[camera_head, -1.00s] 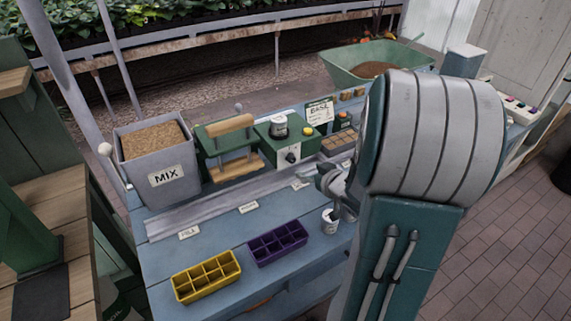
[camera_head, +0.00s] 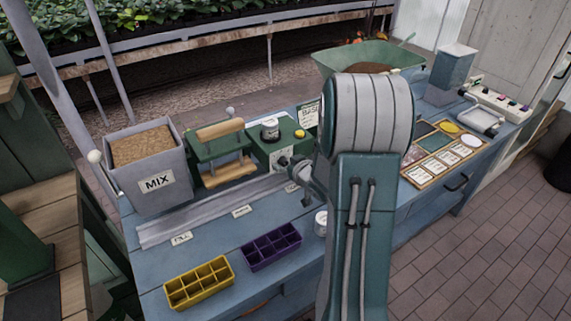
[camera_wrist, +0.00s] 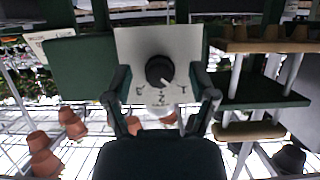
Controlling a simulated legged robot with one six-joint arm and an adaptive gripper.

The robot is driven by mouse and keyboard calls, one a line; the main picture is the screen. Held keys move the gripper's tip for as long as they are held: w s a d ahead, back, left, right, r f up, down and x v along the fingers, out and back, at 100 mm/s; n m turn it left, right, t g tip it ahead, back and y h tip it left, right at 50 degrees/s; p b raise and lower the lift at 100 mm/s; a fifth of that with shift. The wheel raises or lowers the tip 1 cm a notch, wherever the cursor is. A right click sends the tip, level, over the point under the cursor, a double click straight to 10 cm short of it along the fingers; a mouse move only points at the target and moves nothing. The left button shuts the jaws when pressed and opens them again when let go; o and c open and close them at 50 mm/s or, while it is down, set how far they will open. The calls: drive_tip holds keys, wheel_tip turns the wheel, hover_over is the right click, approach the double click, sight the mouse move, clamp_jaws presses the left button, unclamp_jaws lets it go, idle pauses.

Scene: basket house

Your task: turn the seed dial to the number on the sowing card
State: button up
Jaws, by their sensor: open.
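The seed dial is a round black knob (camera_wrist: 159,71) with a white pointer mark on a pale panel (camera_wrist: 130,42). In the wrist view the mark points down and slightly right, among small dark figures that I cannot read surely. My gripper (camera_wrist: 160,88) is open, with one finger on each side of the panel's lower part and the knob between and just beyond them; no contact is clear. In the head view my gripper (camera_head: 298,170) is close to the green seeder box (camera_head: 262,146). The sowing card (camera_head: 309,113) stands behind it, partly hidden by my arm; its number is unreadable.
A MIX bin (camera_head: 150,166) and a green press (camera_head: 219,150) stand left of the seeder. A yellow tray (camera_head: 199,284) and a purple tray (camera_head: 271,246) lie in front, with a white cup (camera_head: 320,222) beside my arm. Framed cards (camera_head: 446,158) lie right.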

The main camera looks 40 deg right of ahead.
drive_tip(key=shift+d, duration=0.25)
drive_tip(key=shift+c, duration=1)
drive_tip(key=c, duration=0.6)
drive_tip(key=shift+a, duration=0.2)
clamp_jaws()
drive_tip(key=shift+a, duration=0.15)
